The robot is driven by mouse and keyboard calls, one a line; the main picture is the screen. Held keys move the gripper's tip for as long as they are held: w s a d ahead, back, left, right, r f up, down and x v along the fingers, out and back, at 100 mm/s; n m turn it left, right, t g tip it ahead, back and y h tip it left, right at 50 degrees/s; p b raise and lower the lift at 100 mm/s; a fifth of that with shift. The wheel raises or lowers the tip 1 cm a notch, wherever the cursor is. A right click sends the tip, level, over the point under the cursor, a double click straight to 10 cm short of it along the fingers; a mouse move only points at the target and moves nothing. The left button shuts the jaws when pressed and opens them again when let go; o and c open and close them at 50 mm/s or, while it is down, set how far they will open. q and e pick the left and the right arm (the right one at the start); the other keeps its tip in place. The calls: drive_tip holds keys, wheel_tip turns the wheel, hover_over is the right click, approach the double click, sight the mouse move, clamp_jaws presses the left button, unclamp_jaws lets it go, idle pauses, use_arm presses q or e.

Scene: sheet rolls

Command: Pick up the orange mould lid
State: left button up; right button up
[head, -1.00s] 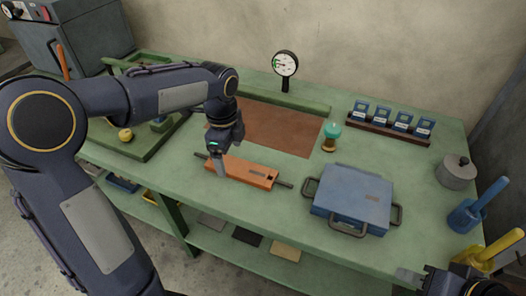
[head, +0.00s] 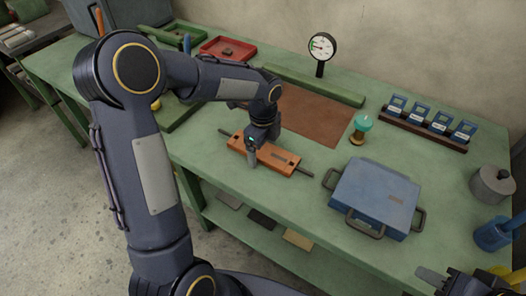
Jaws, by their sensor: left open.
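The orange mould lid (head: 278,159) lies flat on the green bench, a long block with a dark handle sticking out at each end and a dark slot on top. My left gripper (head: 252,160) points down at its left half, with the jaws open; a grey finger shows at the lid's near edge. The far finger is hidden, and I cannot tell whether the finger touches the lid. My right gripper (head: 436,279) is at the bottom right, partly cut off, away from the lid.
A blue mould (head: 376,194) with handles sits to the right of the lid. Behind are a brown mat (head: 308,116), a dial gauge (head: 321,50), a teal-topped brass item (head: 361,126) and a rack of blue blocks (head: 424,128). A grey pot (head: 492,185) stands far right.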

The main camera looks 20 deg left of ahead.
use_arm(q)
drive_tip(key=c, duration=1.6)
drive_tip(key=shift+r, duration=0.1)
drive_tip(key=shift+c, duration=0.3)
drive_tip(key=shift+r, duration=0.1)
